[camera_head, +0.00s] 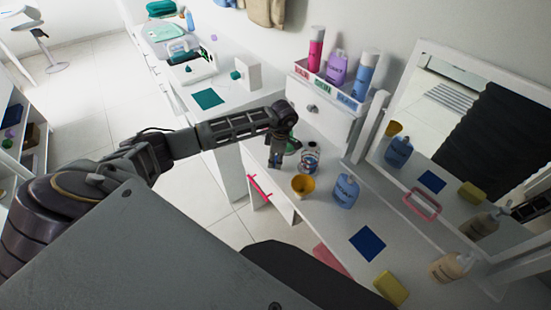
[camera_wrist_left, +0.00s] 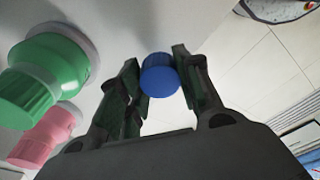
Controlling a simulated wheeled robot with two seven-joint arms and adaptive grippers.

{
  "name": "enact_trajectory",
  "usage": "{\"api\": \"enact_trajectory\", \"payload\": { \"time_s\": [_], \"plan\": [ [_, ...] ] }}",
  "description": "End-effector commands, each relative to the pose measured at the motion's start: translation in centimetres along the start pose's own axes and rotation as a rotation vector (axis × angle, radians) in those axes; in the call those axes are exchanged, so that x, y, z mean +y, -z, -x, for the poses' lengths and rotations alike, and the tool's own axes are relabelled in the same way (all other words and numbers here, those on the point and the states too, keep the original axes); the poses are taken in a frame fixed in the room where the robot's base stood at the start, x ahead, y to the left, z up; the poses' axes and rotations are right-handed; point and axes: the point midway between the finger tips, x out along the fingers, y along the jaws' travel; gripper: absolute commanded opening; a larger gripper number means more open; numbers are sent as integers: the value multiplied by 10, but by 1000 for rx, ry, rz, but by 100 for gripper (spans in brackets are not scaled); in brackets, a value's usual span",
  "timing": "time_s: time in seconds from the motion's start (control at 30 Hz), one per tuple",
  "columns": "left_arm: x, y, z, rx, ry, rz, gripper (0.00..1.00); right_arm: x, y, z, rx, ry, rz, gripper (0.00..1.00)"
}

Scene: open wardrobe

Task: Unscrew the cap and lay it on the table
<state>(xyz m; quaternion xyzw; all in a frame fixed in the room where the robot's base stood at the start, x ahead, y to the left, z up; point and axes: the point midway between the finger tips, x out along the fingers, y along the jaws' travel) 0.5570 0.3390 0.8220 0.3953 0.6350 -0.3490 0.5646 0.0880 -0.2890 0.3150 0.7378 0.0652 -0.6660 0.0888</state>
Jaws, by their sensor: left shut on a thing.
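My left gripper (camera_head: 275,163) reaches down over the white table (camera_head: 330,222), just left of a white bottle (camera_head: 310,158) with a coloured label. In the left wrist view my fingers (camera_wrist_left: 161,82) are shut on a round blue cap (camera_wrist_left: 160,80), one on each side. No bottle body shows under the cap, and whether it rests on anything is hidden. A green-capped container (camera_wrist_left: 45,80) and a pink one (camera_wrist_left: 45,135) stand to the left in that view. My right gripper is out of view.
A yellow cup (camera_head: 303,186) and a blue pump bottle (camera_head: 345,191) stand close by. A blue square (camera_head: 367,244) and a yellow sponge (camera_head: 390,287) lie nearer the front. A mirror (camera_head: 455,130) stands at the right; a drawer unit (camera_head: 318,110) stands behind.

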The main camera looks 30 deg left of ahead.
Motion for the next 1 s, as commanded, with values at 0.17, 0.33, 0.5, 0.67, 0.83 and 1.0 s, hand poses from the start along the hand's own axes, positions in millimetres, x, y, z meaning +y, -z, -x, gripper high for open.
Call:
{"api": "enact_trajectory", "payload": {
  "time_s": [0.17,0.33,0.5,0.67,0.83,1.0],
  "plan": [
    [0,-1,-7,0,0,0,0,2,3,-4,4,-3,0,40],
    [0,-1,-9,0,0,0,0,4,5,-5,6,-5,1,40],
    [0,-1,-9,0,0,0,0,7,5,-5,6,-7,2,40],
    [0,-1,-8,-1,0,0,39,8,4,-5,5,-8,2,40],
    [0,-1,-8,0,0,0,59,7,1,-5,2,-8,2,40],
    [0,-1,-8,-1,0,0,59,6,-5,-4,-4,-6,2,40]
  ]
}}
